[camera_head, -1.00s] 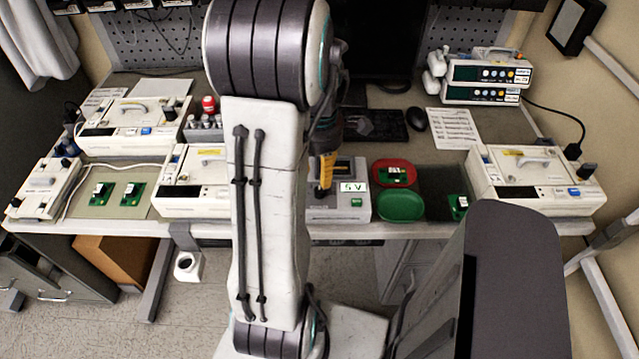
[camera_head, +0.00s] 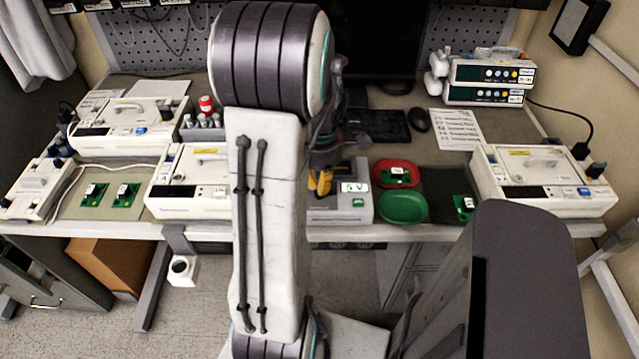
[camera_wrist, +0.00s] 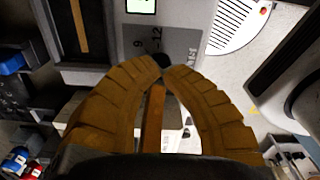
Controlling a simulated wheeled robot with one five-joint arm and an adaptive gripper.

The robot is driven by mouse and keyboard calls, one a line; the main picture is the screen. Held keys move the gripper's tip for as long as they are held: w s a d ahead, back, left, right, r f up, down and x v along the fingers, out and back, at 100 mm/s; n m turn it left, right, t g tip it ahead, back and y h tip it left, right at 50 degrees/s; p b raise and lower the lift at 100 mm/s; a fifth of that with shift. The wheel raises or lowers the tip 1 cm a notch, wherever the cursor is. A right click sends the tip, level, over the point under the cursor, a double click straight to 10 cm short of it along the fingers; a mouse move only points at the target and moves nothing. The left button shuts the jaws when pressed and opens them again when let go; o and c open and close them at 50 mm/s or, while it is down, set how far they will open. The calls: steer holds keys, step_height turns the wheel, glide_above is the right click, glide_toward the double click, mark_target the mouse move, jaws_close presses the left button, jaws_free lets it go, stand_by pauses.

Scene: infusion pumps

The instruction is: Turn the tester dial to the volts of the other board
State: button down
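The tester (camera_head: 347,212) stands mid-bench, partly behind my arm. Its lit display (camera_head: 354,187) seems to read 5 V, though the text is small. My gripper (camera_head: 320,183) is over the tester's left part. In the wrist view my brown fingers (camera_wrist: 163,67) bow outward and their tips come together. A small dark shape sits at the tips, and I cannot tell whether it is the dial. Panel marks 9 and 12 show just beyond them. A green board (camera_head: 397,173) lies in the red tray (camera_head: 378,180). Another green board (camera_head: 463,203) lies on the dark mat at right.
An empty green tray (camera_head: 403,208) sits right of the tester. Two boards (camera_head: 110,194) lie on a mat at left. White pumps stand on both sides (camera_head: 190,190), (camera_head: 545,185). A printed sheet (camera_head: 456,128) lies behind. A monitor and keyboard (camera_head: 375,125) are at the back.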

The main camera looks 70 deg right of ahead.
stand_by(0.4)
steer(key=m, duration=0.8)
steer(key=shift+m, duration=0.4)
steer(key=c, duration=1.2)
jaws_free()
step_height(320, 180, up, 7)
steer(key=p, duration=0.5)
